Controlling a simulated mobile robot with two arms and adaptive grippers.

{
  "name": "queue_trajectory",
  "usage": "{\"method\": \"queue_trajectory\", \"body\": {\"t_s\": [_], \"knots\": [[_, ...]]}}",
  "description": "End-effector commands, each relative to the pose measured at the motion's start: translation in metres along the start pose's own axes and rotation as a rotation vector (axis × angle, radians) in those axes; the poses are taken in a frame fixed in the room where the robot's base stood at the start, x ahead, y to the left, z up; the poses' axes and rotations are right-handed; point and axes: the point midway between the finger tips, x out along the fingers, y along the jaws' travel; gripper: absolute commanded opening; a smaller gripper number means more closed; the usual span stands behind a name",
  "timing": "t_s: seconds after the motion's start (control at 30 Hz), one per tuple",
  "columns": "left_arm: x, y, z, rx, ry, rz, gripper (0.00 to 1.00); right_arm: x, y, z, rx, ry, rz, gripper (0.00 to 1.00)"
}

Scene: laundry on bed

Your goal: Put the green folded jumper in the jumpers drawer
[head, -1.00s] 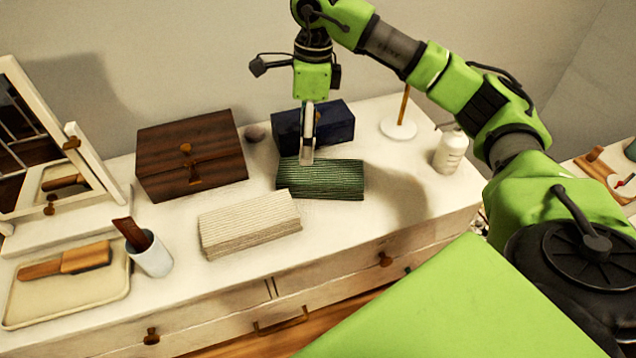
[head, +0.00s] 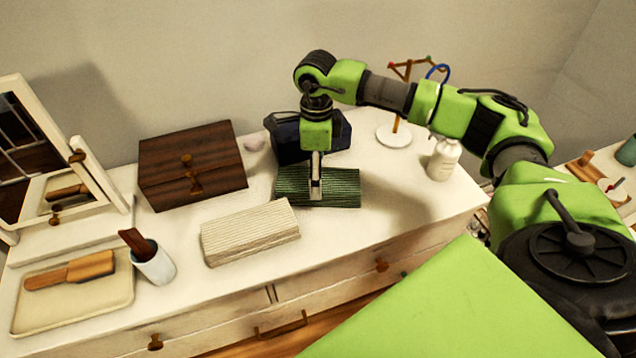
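The green folded jumper (head: 344,186) lies flat, ribbed and dark green, on the white dresser top (head: 255,180). My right gripper (head: 316,190) points straight down at its middle, with the fingertips at or just over the knit. I see the fingers edge-on, so I cannot tell whether they are open or whether they touch. The dresser front has drawers with a knob at the right (head: 381,266), a knob at the left (head: 155,342) and a bar handle (head: 282,325) lower down. They look shut, and no label shows the jumpers drawer. My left gripper is out of view.
A cream folded knit (head: 249,232) lies left of the green jumper. A dark blue box (head: 290,135) stands close behind it, and a wooden box (head: 192,165) stands further left.

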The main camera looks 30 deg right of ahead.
Motion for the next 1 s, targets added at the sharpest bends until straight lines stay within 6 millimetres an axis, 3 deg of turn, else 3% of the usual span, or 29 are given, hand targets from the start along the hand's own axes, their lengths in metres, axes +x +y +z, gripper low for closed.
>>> {"method": "queue_trajectory", "body": {"t_s": [0.03,0.2,0.47,0.67,0.77,1.0], "knots": [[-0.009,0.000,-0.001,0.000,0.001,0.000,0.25,0.004,0.001,-0.004,0.002,0.004,0.003,0.81],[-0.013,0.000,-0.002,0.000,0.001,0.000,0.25,0.026,0.000,-0.003,0.000,0.001,0.001,0.81],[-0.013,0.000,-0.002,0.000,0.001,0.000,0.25,0.031,-0.001,-0.003,0.000,-0.001,-0.001,0.81],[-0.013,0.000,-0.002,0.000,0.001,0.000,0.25,0.031,-0.001,-0.003,0.000,-0.001,-0.001,0.34],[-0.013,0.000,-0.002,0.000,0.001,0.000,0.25,0.030,-0.001,-0.002,0.000,-0.002,-0.002,0.26],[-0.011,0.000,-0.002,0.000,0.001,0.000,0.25,0.027,-0.001,-0.002,0.000,-0.003,-0.003,0.26]]}}
